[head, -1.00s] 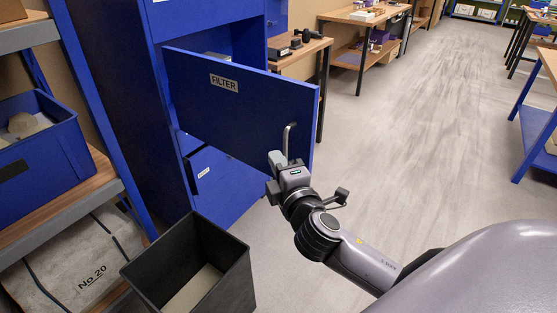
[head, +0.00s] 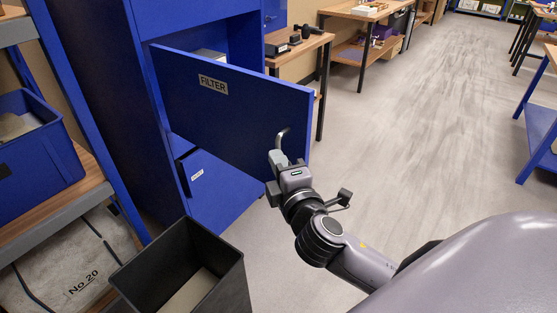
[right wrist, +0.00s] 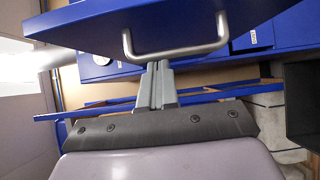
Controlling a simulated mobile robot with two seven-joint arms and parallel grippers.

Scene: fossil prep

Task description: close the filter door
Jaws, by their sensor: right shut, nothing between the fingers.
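The blue filter door (head: 225,105) hangs ajar from the tall blue cabinet (head: 95,75); a gap behind it shows the inside. A "FILTER" plate (head: 213,85) is on its face. A bent metal handle (head: 281,137) is near its free edge on the right. My right gripper (head: 277,158) is shut and empty, with its tips close to the handle at the door's outer face. In the right wrist view, the shut fingers (right wrist: 156,75) point at the handle (right wrist: 175,54); I cannot tell whether they touch. My left gripper is not in view.
An open black bin (head: 225,270) stands on the floor in front of the cabinet. A shelf with a blue crate (head: 50,165) and a "No 20" sack (head: 75,280) is at left. Workbenches (head: 350,12) stand beyond the door.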

